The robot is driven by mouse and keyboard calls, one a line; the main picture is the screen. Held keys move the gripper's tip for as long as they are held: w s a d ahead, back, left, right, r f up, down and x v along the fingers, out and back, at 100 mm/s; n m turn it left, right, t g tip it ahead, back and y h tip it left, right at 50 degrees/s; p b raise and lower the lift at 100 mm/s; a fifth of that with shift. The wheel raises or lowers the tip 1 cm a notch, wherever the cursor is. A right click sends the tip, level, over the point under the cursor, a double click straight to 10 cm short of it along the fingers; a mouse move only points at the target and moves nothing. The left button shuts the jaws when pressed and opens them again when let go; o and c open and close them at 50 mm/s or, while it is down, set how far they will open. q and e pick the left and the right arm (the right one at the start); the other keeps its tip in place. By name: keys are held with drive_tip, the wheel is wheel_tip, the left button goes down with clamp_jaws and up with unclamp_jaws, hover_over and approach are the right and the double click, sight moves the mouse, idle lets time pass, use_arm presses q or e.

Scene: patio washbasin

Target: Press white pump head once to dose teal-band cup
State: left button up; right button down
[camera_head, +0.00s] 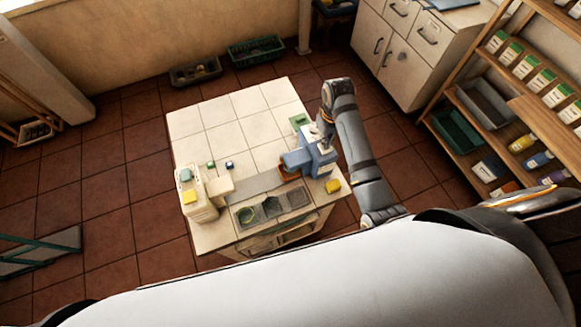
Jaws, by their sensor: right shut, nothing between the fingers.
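My right arm reaches in from the right over the tiled counter (247,130). My right gripper (323,143) is small and dark at its end, shut and empty, over or beside a blue block-shaped object (318,164). Contact between them cannot be told. No white pump head can be made out for certain; the gripper may cover it. Two small cups stand on the tiles to the left: one with a green or teal tint (210,164) and one blue (229,165). Which carries the teal band is too small to tell surely. My left gripper is not in view.
A cream stand (196,203) with a yellow sponge-like piece is at the counter's left. A sink-like tray (275,208) lies at the front. A yellow item (333,186) sits at the right edge. Shelves (510,110) stand at right. The back tiles are clear.

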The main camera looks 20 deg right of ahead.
drive_tip(key=shift+f, duration=0.55)
drive_tip(key=shift+r, duration=0.1)
drive_tip(key=shift+r+p, duration=0.7)
drive_tip(key=shift+r, duration=0.8)
drive_tip(key=shift+f, duration=0.1)
